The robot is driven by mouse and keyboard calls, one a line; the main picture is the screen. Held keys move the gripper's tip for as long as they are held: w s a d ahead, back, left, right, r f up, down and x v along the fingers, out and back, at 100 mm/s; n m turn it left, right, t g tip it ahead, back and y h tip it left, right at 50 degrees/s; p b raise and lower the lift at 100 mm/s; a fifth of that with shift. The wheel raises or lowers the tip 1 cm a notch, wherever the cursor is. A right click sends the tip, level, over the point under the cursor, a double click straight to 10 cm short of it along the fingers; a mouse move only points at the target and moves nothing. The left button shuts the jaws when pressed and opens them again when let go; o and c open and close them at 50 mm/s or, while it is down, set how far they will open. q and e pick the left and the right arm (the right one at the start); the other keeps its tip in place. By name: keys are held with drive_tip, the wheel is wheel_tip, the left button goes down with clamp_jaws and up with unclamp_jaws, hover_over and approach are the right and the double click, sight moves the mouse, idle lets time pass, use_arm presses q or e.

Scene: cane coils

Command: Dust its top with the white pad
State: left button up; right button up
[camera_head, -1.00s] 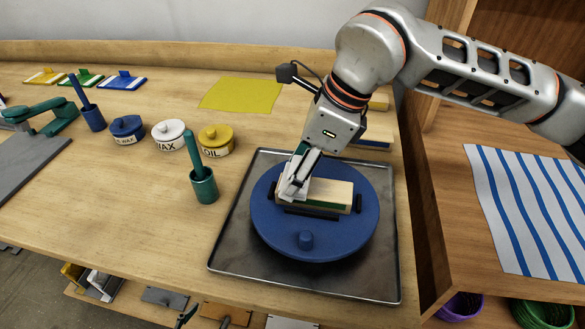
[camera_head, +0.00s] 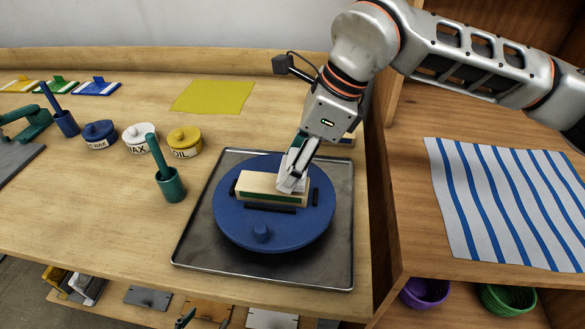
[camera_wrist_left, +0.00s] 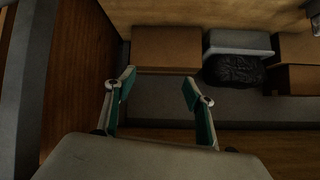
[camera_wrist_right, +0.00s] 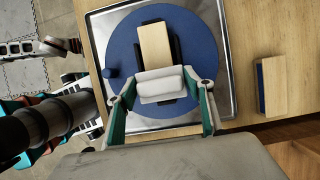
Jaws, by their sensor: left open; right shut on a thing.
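A pale wooden block (camera_head: 258,184) with a green strip along its side lies on a round blue turntable (camera_head: 235,222), between dark stops. My right gripper (camera_head: 294,170), its arm coming in from the right, is shut on a white pad (camera_head: 292,186). The pad is at the right end of the block's top and appears to rest on it. In the right wrist view the pad (camera_wrist_right: 160,86) covers the near end of the block (camera_wrist_right: 155,45). My left gripper (camera_wrist_left: 158,85) is open and empty in the left wrist view, away from the block.
The turntable stands on a metal tray (camera_head: 192,255). A green pot with a handle (camera_head: 170,185) and lidded jars (camera_head: 185,142) stand to the left. A yellow cloth (camera_head: 213,97) lies behind. A striped cloth (camera_head: 515,200) lies on the right-hand surface.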

drive_tip(key=shift+a+r+p, duration=0.2)
drive_tip(key=shift+r, duration=0.3)
drive_tip(key=shift+a+r+p, duration=0.15)
drive_tip(key=shift+r+p, duration=0.05)
drive_tip(key=shift+r, duration=0.25)
wheel_tip(320, 180, up, 2)
drive_tip(key=shift+d+r+p, duration=0.15)
drive_tip(key=shift+p, duration=0.5)
drive_tip(key=shift+r+p, duration=0.45)
drive_tip(key=shift+r, duration=0.4)
use_arm(q)
drive_tip(key=shift+w+d+r, duration=0.15)
drive_tip(key=shift+r, duration=0.35)
drive_tip(key=shift+w+d+r, duration=0.1)
drive_tip(key=shift+w+r, duration=0.05)
drive_tip(key=shift+r, duration=0.3)
